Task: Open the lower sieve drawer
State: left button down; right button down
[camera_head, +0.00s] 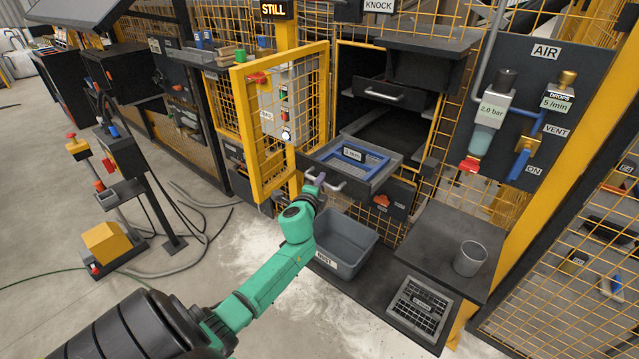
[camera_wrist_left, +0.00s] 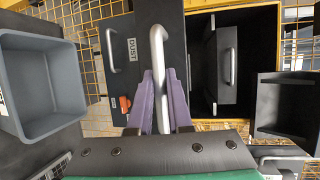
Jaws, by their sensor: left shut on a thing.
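The lower sieve drawer (camera_head: 378,172) stands out from the dark cabinet in the head view. A blue-framed sieve with a "mm" label (camera_head: 352,154) lies in it. My left gripper (camera_head: 318,180) is at the drawer's front and is shut on its pale bar handle (camera_head: 337,186). In the left wrist view the purple fingers (camera_wrist_left: 166,100) close around the handle (camera_wrist_left: 158,48). The drawer front hides its inside there. The upper drawer (camera_head: 393,92) sits above, with its own handle. My right gripper is not in view.
A grey bin (camera_head: 345,243) stands below the drawer. The yellow mesh door (camera_head: 284,125) stands open to the left of the drawer. A dark side table (camera_head: 430,240) with a grey cup (camera_head: 470,258) is at the right.

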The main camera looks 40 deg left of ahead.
pick_arm(q)
jog(key=c, duration=0.8)
grip_release()
jog(key=shift+w, duration=0.15)
jog(key=shift+c, duration=0.2)
jog(key=v, duration=1.4)
jog(key=shift+s, duration=0.3)
